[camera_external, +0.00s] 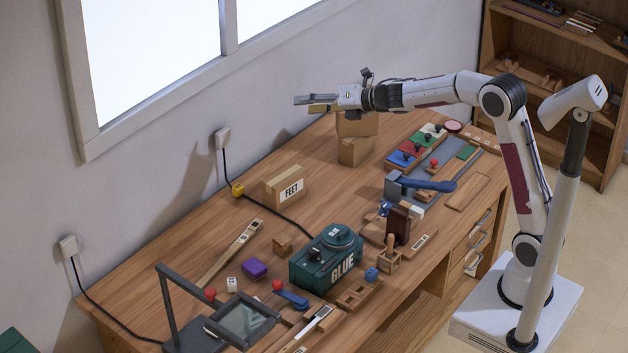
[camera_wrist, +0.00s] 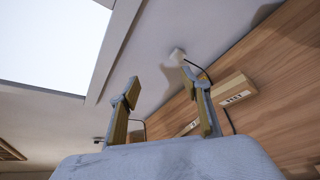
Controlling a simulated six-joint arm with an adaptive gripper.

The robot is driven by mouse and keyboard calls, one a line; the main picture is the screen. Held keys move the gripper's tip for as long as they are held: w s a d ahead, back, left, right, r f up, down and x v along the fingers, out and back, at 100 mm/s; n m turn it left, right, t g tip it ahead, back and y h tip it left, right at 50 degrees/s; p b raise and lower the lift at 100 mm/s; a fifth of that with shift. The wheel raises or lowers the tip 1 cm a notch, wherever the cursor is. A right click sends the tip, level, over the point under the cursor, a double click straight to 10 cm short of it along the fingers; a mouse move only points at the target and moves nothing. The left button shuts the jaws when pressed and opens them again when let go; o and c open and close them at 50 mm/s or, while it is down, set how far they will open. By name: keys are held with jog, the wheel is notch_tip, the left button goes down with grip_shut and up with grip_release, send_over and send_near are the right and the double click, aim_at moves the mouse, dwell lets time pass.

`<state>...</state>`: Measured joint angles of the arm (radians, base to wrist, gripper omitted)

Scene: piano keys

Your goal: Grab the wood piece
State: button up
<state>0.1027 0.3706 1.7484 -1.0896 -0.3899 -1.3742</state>
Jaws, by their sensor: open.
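My gripper (camera_external: 303,104) is in the air at the back of the table, its arm stretched out level toward the window wall. In the wrist view its two fingers (camera_wrist: 160,85) stand apart with nothing between them. Several wooden pieces lie on the table, and I cannot tell which one the task means. A small brown wood block (camera_external: 283,245) sits left of the glue box. A long narrow wood strip (camera_external: 228,256) lies at the left. A flat wood piece (camera_external: 468,192) lies near the right edge. The gripper touches none of them.
A FEET box (camera_external: 285,187) stands near the wall; it also shows in the wrist view (camera_wrist: 234,91). Two stacked boxes (camera_external: 355,151) stand below my wrist. A green GLUE box (camera_external: 327,258), a hammer (camera_external: 430,184) and a framed stand (camera_external: 243,318) crowd the table. Cables run along the wall side.

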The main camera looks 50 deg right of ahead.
jog(key=w+a+f+n+g+y, duration=0.2)
jog(key=w+a+f+n+y, duration=0.15)
jog(key=f+n, duration=0.3)
jog(key=n+g+y, duration=0.6)
jog(key=n+g, duration=0.4)
jog(key=n, duration=0.6)
send_near(288, 238)
jog(key=a+f, duration=0.2)
jog(key=a, duration=0.1)
jog(key=shift+w+a+f, duration=0.1)
jog(key=shift+w+f, duration=0.25)
jog(key=shift+w, duration=0.05)
jog(key=shift+x, duration=1.3)
jog(key=shift+w+a, duration=0.1)
jog(key=shift+a, duration=0.05)
